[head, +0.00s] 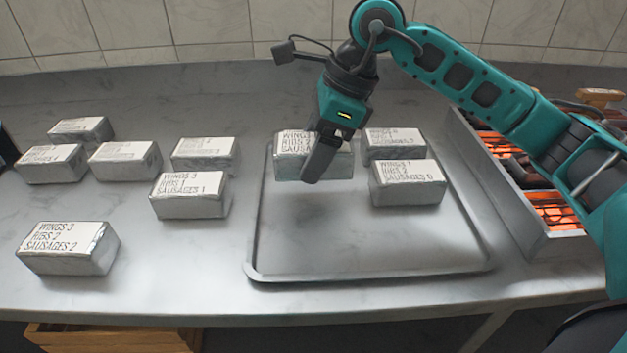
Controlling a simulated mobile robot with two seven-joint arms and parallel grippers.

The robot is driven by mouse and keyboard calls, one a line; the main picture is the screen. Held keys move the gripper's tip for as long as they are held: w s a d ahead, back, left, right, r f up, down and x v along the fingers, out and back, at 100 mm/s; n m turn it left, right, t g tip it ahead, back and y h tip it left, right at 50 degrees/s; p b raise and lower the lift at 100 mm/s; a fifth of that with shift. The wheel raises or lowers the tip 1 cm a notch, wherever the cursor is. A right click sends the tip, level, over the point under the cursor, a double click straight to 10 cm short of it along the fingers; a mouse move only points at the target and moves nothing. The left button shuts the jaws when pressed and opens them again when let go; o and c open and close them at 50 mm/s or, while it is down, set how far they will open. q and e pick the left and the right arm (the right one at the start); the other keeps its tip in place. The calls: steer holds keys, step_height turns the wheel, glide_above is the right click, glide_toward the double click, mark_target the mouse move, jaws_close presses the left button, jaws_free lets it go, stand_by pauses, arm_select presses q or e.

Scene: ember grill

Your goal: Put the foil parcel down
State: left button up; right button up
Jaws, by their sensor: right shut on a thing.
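A foil parcel (285,169) with a white label reading "WINGS", "RIBS" and "SAUSAGES" is at the back left of the grey tray (365,270). My right gripper (318,165) is shut on this parcel from above, and its fingers hide part of the label. The parcel is level; I cannot tell whether its underside touches the tray. Two more foil parcels sit on the tray to its right: one at the back (393,148) and one in front of that (407,188), labelled "WINGS", "RIBS 2", "SAUSAGES 0". My left gripper is not in view.
Several labelled foil parcels stand on the counter left of the tray, the nearest at the front left (68,250). A grill with glowing coals (556,210) is at the right. The front half of the tray is clear. A tiled wall (200,25) closes the back.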

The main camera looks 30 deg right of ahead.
mark_target(313, 196)
steer(key=shift+f+b, duration=0.3)
steer(key=shift+f, duration=2.35)
steer(key=shift+f, duration=0.2)
steer(key=o, duration=1.3)
steer(key=shift+r, duration=0.1)
steer(key=shift+d+r, duration=0.1)
steer(key=shift+r, duration=0.2)
steer(key=p+v, duration=0.1)
steer(key=v, duration=1)
steer(key=shift+d+r, duration=0.15)
steer(key=shift+r, duration=0.1)
